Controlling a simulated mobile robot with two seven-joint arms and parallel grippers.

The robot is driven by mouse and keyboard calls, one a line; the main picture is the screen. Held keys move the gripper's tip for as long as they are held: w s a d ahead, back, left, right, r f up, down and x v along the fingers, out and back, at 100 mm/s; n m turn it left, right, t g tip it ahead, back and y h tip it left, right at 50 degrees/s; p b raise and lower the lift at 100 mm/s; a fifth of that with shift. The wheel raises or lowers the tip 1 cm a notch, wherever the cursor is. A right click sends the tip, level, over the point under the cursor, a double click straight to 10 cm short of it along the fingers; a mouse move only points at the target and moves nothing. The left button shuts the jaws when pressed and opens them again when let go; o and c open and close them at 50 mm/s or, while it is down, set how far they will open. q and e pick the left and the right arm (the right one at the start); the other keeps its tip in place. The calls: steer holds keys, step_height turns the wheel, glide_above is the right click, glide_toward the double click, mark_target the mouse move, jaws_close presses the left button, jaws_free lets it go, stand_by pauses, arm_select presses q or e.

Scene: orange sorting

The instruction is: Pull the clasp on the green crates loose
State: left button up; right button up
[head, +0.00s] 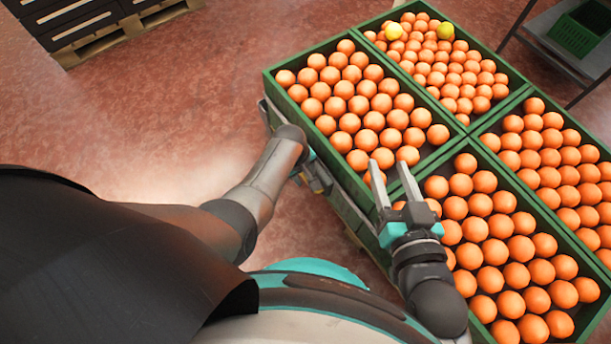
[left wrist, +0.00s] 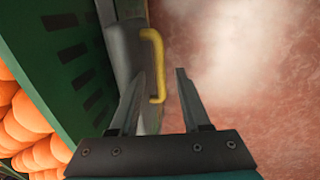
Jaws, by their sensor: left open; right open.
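A yellow clasp handle (left wrist: 158,60) shows in the left wrist view on a dark grey fitting (left wrist: 122,50) beside the slotted green crate wall (left wrist: 60,45). My left gripper (left wrist: 160,75) is open. In this view the handle appears between its fingers, with no grip on it. In the head view my left gripper (head: 317,178) is beside the outer left side of the near-left green crate (head: 300,56), and its fingers are hard to make out. The yellow handle cannot be seen there. My right gripper (head: 392,188) is open and empty, above the crates' front edges.
Several green crates full of oranges stand together; the back one (head: 490,52) also holds two yellowish fruits (head: 445,31). A grey table (head: 565,45) with a green basket (head: 583,28) stands at the top right. Dark boxes on a pallet (head: 125,38) are at the top left. The red floor left of the crates is clear.

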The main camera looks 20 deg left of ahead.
arm_select(q)
steer(key=shift+w+f+b, duration=0.1)
steer(key=shift+f+b, duration=0.3)
steer(key=shift+f, duration=0.1)
steer(key=shift+d+f, duration=0.1)
steer(key=shift+f, duration=0.15)
arm_select(e)
steer(key=shift+s+a+r+m+t+y, duration=0.2)
steer(key=shift+s+a+r+t, duration=0.15)
steer(key=shift+t, duration=0.25)
steer(key=shift+s+a+r+m+t+y, duration=0.1)
steer(key=shift+s+a+r+t+y, duration=0.15)
steer(key=shift+r+t, duration=0.3)
steer(key=shift+f, duration=0.1)
arm_select(q)
steer(key=shift+c, duration=0.2)
jaws_close()
arm_select(e)
steer(key=shift+w, duration=0.1)
